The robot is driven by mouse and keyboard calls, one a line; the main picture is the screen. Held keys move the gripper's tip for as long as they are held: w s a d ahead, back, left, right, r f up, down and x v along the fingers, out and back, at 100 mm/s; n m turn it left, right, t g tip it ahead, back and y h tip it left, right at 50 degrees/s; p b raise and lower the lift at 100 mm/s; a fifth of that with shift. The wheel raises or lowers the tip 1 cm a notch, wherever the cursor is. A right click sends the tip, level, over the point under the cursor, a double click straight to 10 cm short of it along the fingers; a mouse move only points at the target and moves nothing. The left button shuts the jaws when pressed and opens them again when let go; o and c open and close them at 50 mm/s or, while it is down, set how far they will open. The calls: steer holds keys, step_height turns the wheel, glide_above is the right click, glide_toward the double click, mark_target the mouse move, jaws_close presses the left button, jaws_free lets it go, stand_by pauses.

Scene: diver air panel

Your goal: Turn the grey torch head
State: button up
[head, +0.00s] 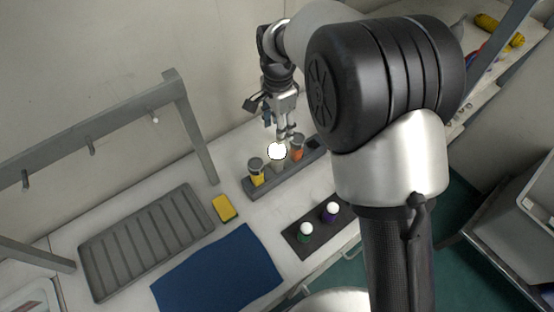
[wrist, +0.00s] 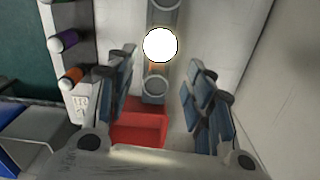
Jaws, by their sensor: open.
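A dark grey rack (head: 250,189) holds several upright torches. The middle one has a pale grey body (head: 278,166) and a head glowing bright white (head: 277,151); the glowing head (wrist: 160,45) also shows in the wrist view. A yellow torch (head: 257,178) with a grey head stands to its left. An orange torch (head: 298,150) stands to its right; its ring-shaped top (wrist: 154,85) shows in the wrist view. My gripper (head: 286,138) is open and empty above the middle and orange torches. Its blue-padded fingers (wrist: 160,82) are apart on either side of the row.
A yellow block (head: 224,208), blue cloth (head: 217,273) and ribbed grey tray (head: 146,241) lie to the left. A wall stands close behind.

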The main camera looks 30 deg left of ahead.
steer(key=shift+o, duration=0.2)
steer(key=shift+o, duration=1.2)
steer(key=shift+w+a+r+b, duration=0.1)
steer(key=shift+w+a+b, duration=0.1)
steer(key=shift+b, duration=0.85)
step_height(320, 180, up, 4)
steer(key=r+b, duration=0.1)
steer(key=b, duration=0.7)
glide_above(277, 150)
step_height(277, 150, down, 17)
steer(key=b, duration=0.6)
steer(key=shift+f, duration=0.2)
steer(key=c, duration=1.1)
